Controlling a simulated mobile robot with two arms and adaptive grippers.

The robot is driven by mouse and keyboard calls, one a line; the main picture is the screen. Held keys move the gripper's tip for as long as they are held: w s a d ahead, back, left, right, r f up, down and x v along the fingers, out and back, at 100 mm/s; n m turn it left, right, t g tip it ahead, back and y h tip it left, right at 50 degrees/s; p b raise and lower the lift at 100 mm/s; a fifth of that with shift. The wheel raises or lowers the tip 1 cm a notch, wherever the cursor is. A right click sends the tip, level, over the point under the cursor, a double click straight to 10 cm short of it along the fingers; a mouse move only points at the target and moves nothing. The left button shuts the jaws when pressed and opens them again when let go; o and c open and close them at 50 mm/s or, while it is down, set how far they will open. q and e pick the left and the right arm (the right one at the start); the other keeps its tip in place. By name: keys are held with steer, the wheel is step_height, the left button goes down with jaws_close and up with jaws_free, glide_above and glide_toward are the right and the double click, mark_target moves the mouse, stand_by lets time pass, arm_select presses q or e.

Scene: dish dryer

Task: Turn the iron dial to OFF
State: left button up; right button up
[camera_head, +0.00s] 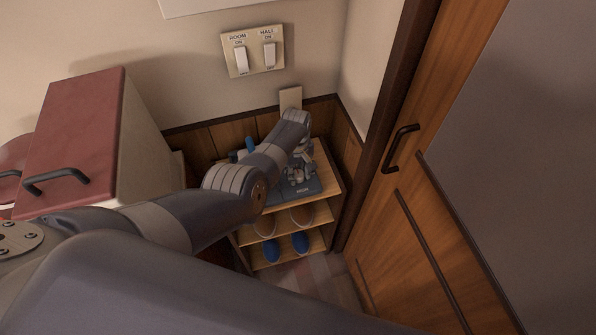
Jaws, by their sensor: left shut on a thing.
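My left arm reaches in from the left to the top of a small wooden shelf (333,187) in the corner. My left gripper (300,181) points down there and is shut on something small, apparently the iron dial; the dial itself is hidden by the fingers. A dark blue-grey board or mat (312,188) lies under the gripper. A bright blue part (250,144), perhaps of the iron, shows behind my wrist; most of the iron is hidden, and the dial's setting cannot be read. My right gripper is not in view.
A wall plate with two switches, ROOM (240,59) and HALL (269,54), is above the shelf. Blue and pale rounded items (301,243) sit on the lower shelves. A wooden door (420,200) with a dark handle (400,148) stands close on the right; a red-fronted cabinet (75,135) is left.

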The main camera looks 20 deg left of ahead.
mark_target(297, 174)
arm_select(q)
steer(key=shift+s, duration=0.1)
steer(key=o, duration=1.1)
steer(key=shift+r, duration=0.15)
steer(key=shift+r, duration=0.2)
step_height(297, 174, up, 11)
steer(key=shift+a+r, duration=0.1)
